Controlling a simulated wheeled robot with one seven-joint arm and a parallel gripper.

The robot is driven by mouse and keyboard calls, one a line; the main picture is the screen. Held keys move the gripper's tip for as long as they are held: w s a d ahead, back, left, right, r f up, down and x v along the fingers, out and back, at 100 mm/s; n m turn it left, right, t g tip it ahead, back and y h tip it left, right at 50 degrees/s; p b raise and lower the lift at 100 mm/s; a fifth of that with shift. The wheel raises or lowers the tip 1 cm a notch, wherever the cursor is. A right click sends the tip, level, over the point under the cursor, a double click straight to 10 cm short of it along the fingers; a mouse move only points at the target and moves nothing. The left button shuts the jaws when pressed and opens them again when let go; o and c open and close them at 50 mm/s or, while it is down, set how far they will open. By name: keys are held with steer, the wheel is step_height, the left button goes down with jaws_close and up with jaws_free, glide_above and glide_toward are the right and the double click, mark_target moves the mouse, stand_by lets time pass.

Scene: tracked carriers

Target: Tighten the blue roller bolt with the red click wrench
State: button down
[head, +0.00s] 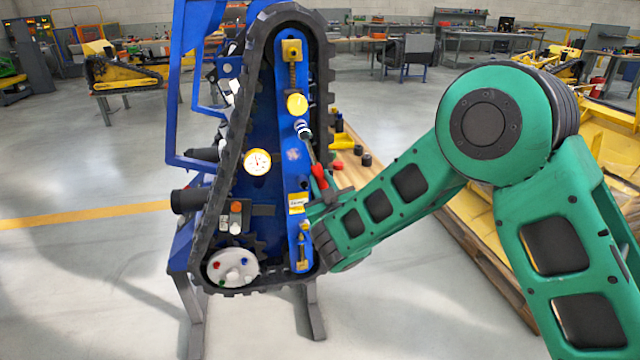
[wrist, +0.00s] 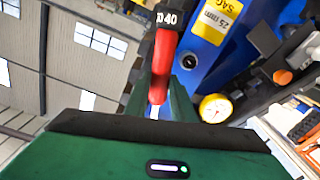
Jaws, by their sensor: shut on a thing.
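The red click wrench (head: 319,176) is in my gripper (wrist: 160,92). In the wrist view its red handle (wrist: 162,62) passes between the green fingers, which are shut on it, below a black band reading 30 40. In the head view the wrench slants up and left along the blue side bar, its metal head (head: 303,130) just below a yellow knob. I cannot tell whether the head touches anything. A small blue bolt (head: 244,261) shows on the white roller disc (head: 233,270) at the carrier's lower left, well away from the wrench head. My gripper is partly hidden in the head view.
The upright carrier has a black rubber track (head: 233,150) around a blue frame. A dial gauge (head: 257,162) and a valve block with an orange top (head: 236,216) stick out from it. Floor at left is clear.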

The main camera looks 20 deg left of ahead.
steer(key=w+d+r+n, duration=0.4)
steer(key=d+r+n, duration=0.2)
steer(key=n, duration=0.3)
steer(key=shift+w+d+r, duration=0.15)
steer(key=shift+d+r, duration=0.2)
steer(key=shift+d, duration=0.2)
stand_by(2.0)
steer(key=shift+r, duration=0.1)
steer(key=shift+w+d+r+n, duration=0.15)
steer(key=shift+d+r+n, duration=0.05)
steer(key=shift+r+n, duration=0.4)
steer(key=shift+f, duration=0.15)
steer(key=shift+a+f+m, duration=0.25)
steer(key=shift+f+m, duration=0.25)
steer(key=shift+f, duration=0.05)
